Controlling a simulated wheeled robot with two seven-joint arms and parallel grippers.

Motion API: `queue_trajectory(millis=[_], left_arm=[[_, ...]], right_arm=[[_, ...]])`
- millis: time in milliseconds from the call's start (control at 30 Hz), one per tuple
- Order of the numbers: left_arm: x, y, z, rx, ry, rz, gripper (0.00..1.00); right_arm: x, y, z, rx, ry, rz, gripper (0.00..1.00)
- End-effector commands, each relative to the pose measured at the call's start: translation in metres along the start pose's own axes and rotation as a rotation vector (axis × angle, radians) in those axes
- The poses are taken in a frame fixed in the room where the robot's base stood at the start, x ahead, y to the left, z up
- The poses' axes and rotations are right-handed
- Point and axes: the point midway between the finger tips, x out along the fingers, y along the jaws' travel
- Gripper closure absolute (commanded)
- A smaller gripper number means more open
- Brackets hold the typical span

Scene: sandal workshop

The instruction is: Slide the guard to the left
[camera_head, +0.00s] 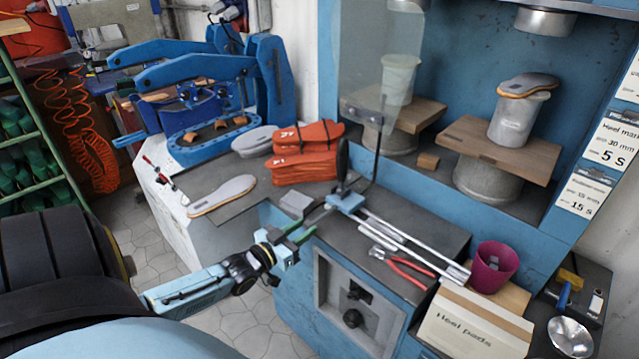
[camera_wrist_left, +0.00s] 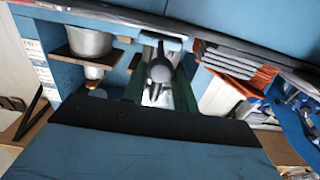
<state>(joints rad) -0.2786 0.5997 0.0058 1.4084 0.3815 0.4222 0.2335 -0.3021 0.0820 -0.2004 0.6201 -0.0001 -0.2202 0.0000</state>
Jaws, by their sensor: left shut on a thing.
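The guard is a clear upright panel (camera_head: 378,62) on a dark bent post. Its light blue carriage (camera_head: 346,202) sits at the left end of two silver rails (camera_head: 412,243). A black handle (camera_head: 342,160) stands up from the carriage. My left gripper (camera_head: 312,224) reaches in from the front left, its green fingers at the carriage. In the left wrist view, a dark rounded handle part (camera_wrist_left: 160,72) shows between the fingers (camera_wrist_left: 160,88), which are shut on the guard's part. The exact contact is hidden. My right gripper is not in view.
Red-handled pliers (camera_head: 402,264), a magenta cup (camera_head: 493,266) and a heel pads box (camera_head: 475,322) lie right of and in front of the rails. Orange bundles (camera_head: 303,150) and a sole (camera_head: 222,195) lie to the left. Two wooden press plates (camera_head: 498,150) stand behind.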

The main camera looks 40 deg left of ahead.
Motion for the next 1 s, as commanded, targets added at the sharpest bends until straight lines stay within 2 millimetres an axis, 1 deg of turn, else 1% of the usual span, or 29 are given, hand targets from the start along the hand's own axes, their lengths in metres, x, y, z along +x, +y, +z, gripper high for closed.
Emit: queue_trajectory(millis=[33, 300, 333, 467, 800, 867, 1000], left_arm=[[-0.001, -0.006, -0.001, 0.002, 0.0, -0.008, 1.0], [-0.001, -0.008, -0.001, 0.004, -0.001, -0.012, 1.0], [-0.001, -0.008, -0.001, 0.004, -0.002, -0.012, 0.69], [0.0, -0.006, -0.001, 0.003, -0.002, -0.009, 0.52], [-0.002, -0.004, 0.0, 0.002, -0.003, -0.005, 0.51], [-0.007, -0.003, 0.001, 0.002, -0.005, -0.005, 0.51], [-0.027, -0.003, 0.001, 0.001, -0.007, -0.005, 0.51]], right_arm=[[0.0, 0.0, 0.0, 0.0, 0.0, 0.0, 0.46], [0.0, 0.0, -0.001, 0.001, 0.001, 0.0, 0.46], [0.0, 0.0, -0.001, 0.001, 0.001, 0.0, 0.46], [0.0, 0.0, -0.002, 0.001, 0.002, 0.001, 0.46], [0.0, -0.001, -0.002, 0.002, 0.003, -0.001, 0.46], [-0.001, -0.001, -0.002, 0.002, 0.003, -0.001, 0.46], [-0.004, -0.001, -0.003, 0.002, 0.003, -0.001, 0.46]])
